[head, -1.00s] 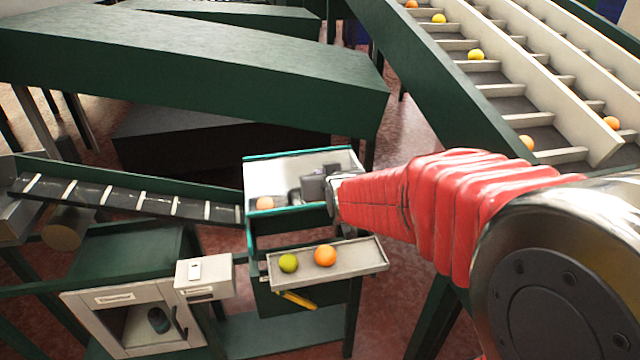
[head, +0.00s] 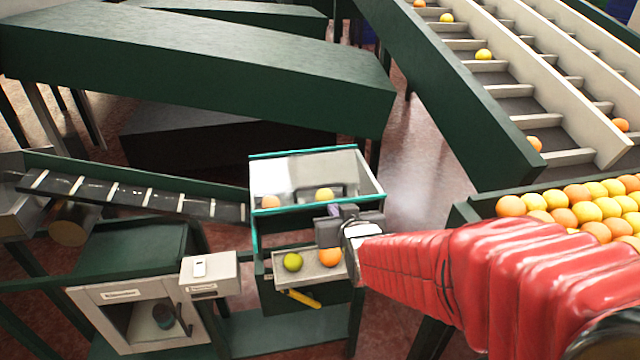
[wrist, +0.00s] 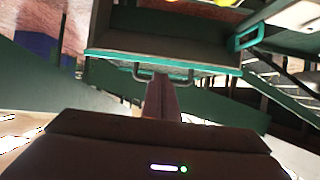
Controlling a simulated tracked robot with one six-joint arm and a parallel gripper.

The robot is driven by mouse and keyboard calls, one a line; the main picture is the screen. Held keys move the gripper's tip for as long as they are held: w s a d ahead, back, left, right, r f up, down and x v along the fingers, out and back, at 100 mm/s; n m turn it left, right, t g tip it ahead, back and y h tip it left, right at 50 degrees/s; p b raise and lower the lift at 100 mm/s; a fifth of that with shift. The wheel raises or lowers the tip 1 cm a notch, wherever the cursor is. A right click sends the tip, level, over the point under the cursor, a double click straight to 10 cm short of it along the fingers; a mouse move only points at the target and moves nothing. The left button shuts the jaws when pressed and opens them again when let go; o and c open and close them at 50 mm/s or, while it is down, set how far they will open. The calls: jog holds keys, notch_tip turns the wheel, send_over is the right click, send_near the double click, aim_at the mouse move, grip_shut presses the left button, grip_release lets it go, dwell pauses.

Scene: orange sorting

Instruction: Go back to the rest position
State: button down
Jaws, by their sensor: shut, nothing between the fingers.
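My gripper (head: 330,220) is at the end of my red-sleeved arm, in front of the teal-rimmed bin and above the right part of the small tray. In the wrist view its fingers (wrist: 161,97) are together with nothing between them. The bin (head: 366,176) holds an orange fruit (head: 271,202) at left and a yellow one (head: 324,194) near the middle. The bin's teal edge (wrist: 200,66) with a handle shows beyond the fingers in the wrist view.
A small tray (head: 311,282) below the bin holds a green fruit (head: 292,262) and an orange (head: 330,257). A dark conveyor (head: 130,197) leads to the bin from the left. Several fruits fill a crate (head: 465,214) at right. A white cabinet (head: 105,296) stands at lower left.

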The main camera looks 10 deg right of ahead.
jog(key=s+f+g, duration=0.6)
jog(key=s, duration=0.3)
jog(key=s+d+r+g, duration=0.1)
jog(key=s+r, duration=0.8)
jog(key=s, duration=0.6)
jog(key=shift+r, duration=0.4)
